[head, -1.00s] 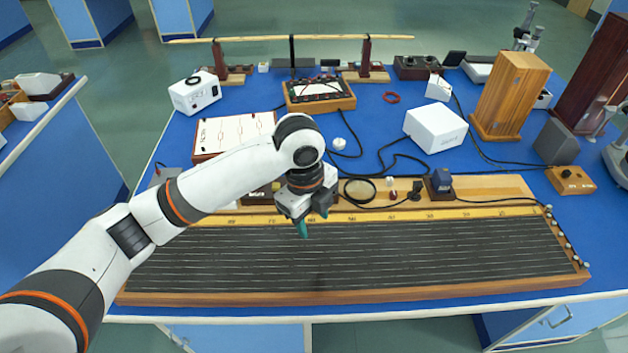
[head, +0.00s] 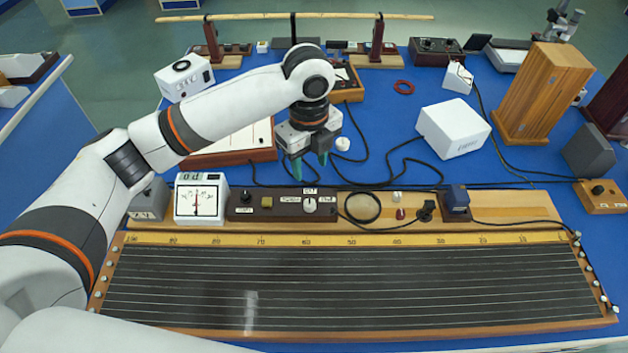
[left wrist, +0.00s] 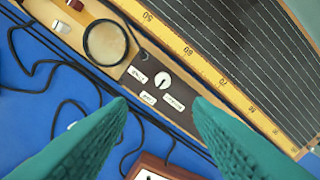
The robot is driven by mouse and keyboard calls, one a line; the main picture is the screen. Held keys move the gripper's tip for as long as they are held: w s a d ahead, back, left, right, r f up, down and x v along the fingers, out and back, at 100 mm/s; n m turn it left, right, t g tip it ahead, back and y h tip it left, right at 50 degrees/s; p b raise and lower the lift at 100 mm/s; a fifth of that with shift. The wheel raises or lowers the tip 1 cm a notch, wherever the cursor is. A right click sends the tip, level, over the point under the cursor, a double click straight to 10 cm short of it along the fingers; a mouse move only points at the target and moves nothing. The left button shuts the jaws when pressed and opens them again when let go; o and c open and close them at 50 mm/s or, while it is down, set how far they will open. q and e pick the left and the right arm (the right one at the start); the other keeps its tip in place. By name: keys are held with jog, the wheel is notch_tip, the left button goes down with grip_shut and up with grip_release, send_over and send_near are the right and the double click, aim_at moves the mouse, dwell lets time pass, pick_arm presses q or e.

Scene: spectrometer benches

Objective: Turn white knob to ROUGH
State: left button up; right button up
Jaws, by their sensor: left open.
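The white knob (head: 310,205) sits on a dark panel (head: 240,211) behind the long wire board, with small white labels to its left, right and far side. It also shows in the left wrist view (left wrist: 162,81), beyond the fingertips and between them. The lettering is too small to read surely, and I cannot tell exactly where the knob points. My left gripper (head: 309,163) has teal fingers, open and empty, pointing down above and just behind the panel. The fingers (left wrist: 160,108) frame the labels in the wrist view, apart from the knob. My right gripper is out of view.
The long wire board (head: 350,318) lies in front. Black cables run behind. A white box (head: 453,128) stands at right.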

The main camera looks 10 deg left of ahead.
aim_at(310, 202)
pick_arm(q)
jog(key=f, duration=0.2)
jog(key=s+f+p, duration=0.1)
jog(key=f, duration=0.2)
jog(key=shift+s, duration=0.1)
jog(key=f, duration=0.4)
jog(key=f+p, duration=0.1)
jog(key=f, duration=0.1)
jog(key=shift+w+f, duration=0.25)
jog(key=shift+f, duration=0.1)
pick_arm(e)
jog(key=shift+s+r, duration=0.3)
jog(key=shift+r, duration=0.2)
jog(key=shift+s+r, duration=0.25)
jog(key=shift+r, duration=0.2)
pick_arm(q)
jog(key=c, duration=1)
jog(key=shift+r+n+p, duration=0.25)
jog(key=shift+n+p, duration=0.35)
jog(key=shift+p, duration=0.4)
jog(key=n+p, duration=0.7)
jog(key=shift+f+n+p, duration=0.1)
jog(key=shift+n+p, duration=1.6)
jog(key=shift+n, duration=0.2)
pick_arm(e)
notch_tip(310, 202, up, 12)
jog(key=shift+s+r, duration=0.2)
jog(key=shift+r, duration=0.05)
pick_arm(q)
jog(key=shift+w, duration=0.1)
